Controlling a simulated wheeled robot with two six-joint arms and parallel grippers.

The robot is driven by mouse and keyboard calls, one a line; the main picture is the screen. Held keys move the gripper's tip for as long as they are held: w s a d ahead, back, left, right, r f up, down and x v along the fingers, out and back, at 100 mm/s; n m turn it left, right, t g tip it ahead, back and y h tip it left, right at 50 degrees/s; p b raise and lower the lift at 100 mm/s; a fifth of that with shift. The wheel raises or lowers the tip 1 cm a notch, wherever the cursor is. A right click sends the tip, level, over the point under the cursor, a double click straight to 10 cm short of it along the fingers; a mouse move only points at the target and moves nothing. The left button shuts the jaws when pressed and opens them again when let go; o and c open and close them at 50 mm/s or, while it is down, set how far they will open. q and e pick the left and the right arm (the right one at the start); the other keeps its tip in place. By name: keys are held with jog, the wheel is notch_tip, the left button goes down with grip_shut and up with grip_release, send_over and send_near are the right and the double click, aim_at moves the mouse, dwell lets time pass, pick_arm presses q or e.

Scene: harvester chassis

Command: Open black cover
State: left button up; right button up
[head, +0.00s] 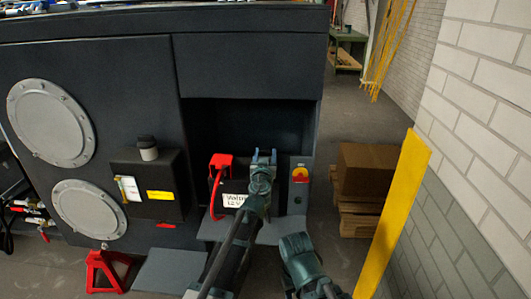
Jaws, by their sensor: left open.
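A dark, near-black panel (250,66) spans the upper right of the chassis front, above an open dark recess (225,125). I cannot tell for sure whether this panel is the black cover. My left gripper (264,156) is in front of the lower part of the recess, its two fingers pointing up and apart with nothing between them. It is below the panel and apart from it. A red part (219,162) and a box with a white label (234,200) are just left of the gripper. My right arm shows at the bottom, but its gripper does not.
A black box with a round cap (148,150) juts from the chassis at left. A red and yellow switch (300,175) is right of the gripper. Cardboard boxes (365,170), a yellow post (400,205) and a brick wall (475,110) bound the right side.

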pick_arm(q)
jog(key=s, duration=1.2)
